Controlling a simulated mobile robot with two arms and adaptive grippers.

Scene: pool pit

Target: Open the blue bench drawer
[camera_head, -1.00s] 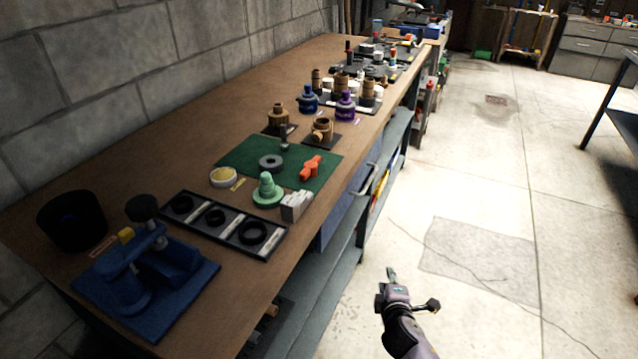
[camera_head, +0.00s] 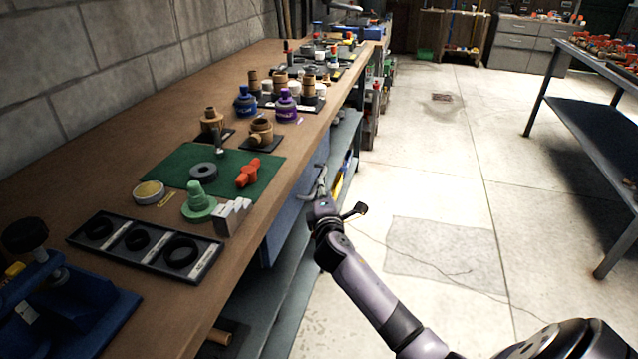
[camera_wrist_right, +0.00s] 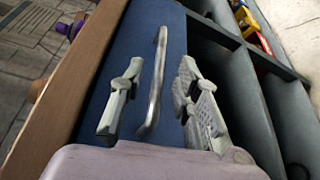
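The blue drawer (camera_head: 283,228) sits under the wooden bench top and appears shut. Its blue front (camera_wrist_right: 135,38) fills the middle of the right wrist view, with a grey bar handle (camera_wrist_right: 155,85) on it. My right gripper (camera_head: 319,184) is in front of the drawer, hiding the handle in the head view. In the right wrist view the right gripper (camera_wrist_right: 162,78) is open, with one finger on each side of the handle and visible gaps to it. Contact with the handle is not visible. My left gripper is not in view.
The bench top (camera_head: 245,262) carries a black three-ring tray (camera_head: 150,258), a green mat (camera_head: 262,187) and several fittings. A grey shelf (camera_head: 268,318) lies below the drawer. The floor (camera_head: 440,195) is open to the right, up to a metal table (camera_head: 592,125).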

